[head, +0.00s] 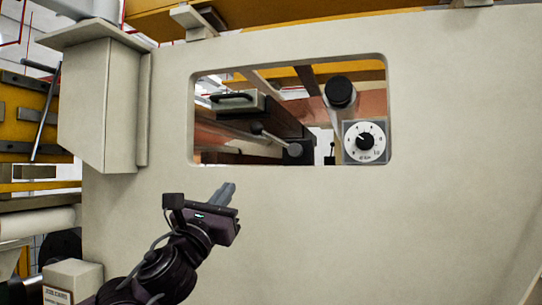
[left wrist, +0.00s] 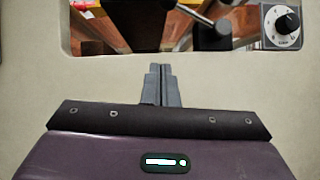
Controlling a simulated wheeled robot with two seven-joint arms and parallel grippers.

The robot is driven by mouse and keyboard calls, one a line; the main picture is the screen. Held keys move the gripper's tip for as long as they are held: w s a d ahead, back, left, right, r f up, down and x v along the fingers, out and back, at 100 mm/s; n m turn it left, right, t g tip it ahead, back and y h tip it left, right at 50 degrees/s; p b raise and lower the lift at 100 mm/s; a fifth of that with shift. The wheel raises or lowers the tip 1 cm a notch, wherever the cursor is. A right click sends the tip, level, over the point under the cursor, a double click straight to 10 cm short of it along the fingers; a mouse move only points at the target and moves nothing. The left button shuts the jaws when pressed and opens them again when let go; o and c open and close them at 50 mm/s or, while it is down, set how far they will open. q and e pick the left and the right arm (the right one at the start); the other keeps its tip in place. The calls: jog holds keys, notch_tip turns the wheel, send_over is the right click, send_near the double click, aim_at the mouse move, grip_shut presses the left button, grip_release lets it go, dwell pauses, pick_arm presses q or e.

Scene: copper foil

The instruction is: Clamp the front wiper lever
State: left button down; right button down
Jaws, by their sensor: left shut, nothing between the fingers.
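A lever with a thin grey rod (head: 272,138) and a dark round hub shows through the window opening; I take it for the front wiper lever. In the left wrist view the same rod (left wrist: 193,13) slants down to its dark hub (left wrist: 212,36), at the upper right. My left gripper (head: 229,188) is in front of the cream panel, below the window's lower left part. Its fingers (left wrist: 160,68) are together and empty, apart from the lever, pointing up toward the opening. My right gripper is in neither view.
The cream panel (head: 400,220) surrounds the window, whose lower edge lies between my gripper and the lever. A white dial (head: 366,141) and a black-capped post (head: 340,92) stand at the window's right. A cream box (head: 105,105) juts out at left.

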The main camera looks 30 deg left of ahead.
aim_at(276, 139)
pick_arm(q)
jog(key=shift+s+d+r+m, duration=0.25)
jog(key=shift+d+r+m, duration=0.05)
jog(key=shift+d, duration=0.1)
jog(key=s+d+r+p+x, duration=0.1)
jog(key=r+p+x, duration=0.1)
jog(key=p+x, duration=1)
jog(key=shift+a+r, duration=0.15)
jog(key=shift+r, duration=0.2)
jog(key=shift+w, duration=0.2)
jog(key=shift+s, duration=0.1)
